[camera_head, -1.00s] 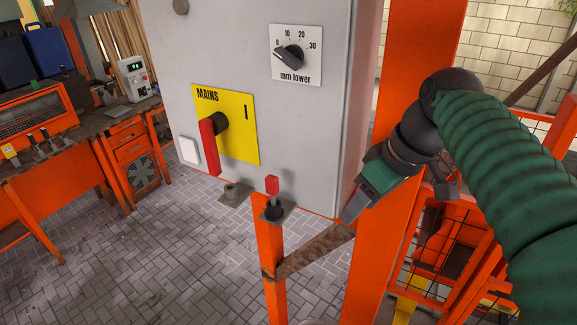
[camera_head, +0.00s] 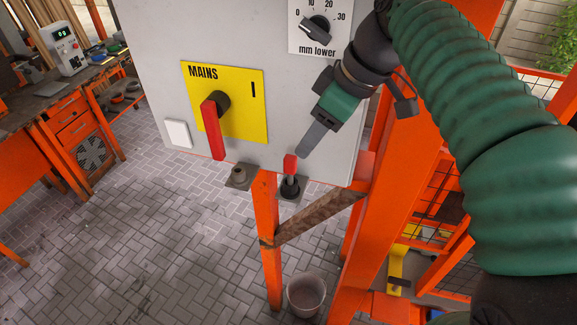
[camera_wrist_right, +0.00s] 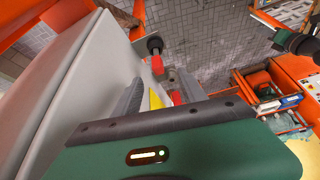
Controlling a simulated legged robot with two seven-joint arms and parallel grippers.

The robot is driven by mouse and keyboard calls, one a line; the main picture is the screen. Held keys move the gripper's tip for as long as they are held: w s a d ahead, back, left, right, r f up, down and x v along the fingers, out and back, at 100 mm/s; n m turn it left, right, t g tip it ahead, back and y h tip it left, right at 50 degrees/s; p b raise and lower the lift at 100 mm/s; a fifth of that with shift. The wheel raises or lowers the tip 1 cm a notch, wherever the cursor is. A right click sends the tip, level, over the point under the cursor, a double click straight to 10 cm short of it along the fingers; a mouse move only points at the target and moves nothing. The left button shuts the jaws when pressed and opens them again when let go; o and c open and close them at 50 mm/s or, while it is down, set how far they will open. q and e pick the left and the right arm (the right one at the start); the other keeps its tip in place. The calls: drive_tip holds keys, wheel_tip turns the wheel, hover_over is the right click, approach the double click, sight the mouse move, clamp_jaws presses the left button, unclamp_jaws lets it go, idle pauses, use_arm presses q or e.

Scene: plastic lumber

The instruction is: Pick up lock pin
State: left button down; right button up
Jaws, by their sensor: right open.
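The lock pin (camera_head: 290,165) has a red grip and stands upright in a dark round socket on a small plate, just below the grey cabinet. It also shows in the right wrist view (camera_wrist_right: 157,65), beyond the fingers. My right gripper (camera_head: 308,148) is open and empty, just above and to the right of the pin's red top, in front of the cabinet face. In the right wrist view its fingers (camera_wrist_right: 158,90) are spread, with the pin past their tips. A dark and green part at that view's right edge looks like my left gripper (camera_wrist_right: 292,42); its jaws are unclear.
The grey cabinet (camera_head: 150,60) carries a red MAINS handle (camera_head: 213,130) and a dial (camera_head: 317,28). An empty socket (camera_head: 239,175) is left of the pin. An orange post (camera_head: 268,240), a rusty brace (camera_head: 320,215) and a bucket (camera_head: 307,293) are below.

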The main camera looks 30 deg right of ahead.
sight(293, 158)
drive_tip(key=x, duration=0.2)
drive_tip(key=w+p+x, duration=0.1)
drive_tip(key=x, duration=0.5)
drive_tip(key=shift+w+a+r+p, duration=0.15)
drive_tip(key=shift+w+r+p, duration=0.05)
drive_tip(key=shift+r+p, duration=0.2)
drive_tip(key=x, duration=0.2)
drive_tip(key=shift+f+p, duration=0.4)
drive_tip(key=shift+f, duration=0.05)
drive_tip(key=shift+s+f, duration=0.1)
drive_tip(key=shift+f, duration=0.1)
drive_tip(key=shift+s+d, duration=0.15)
drive_tip(key=shift+d, duration=0.1)
drive_tip(key=shift+w+a, duration=0.1)
drive_tip(key=shift+w, duration=0.2)
drive_tip(key=c, duration=0.9)
clamp_jaws()
use_arm(q)
drive_tip(key=shift+w+a+r, duration=0.1)
drive_tip(key=shift+a+r, duration=0.05)
drive_tip(key=shift+r, duration=0.45)
drive_tip(key=shift+w+a+r, duration=0.1)
drive_tip(key=shift+r, duration=0.5)
use_arm(e)
drive_tip(key=shift+s, duration=0.15)
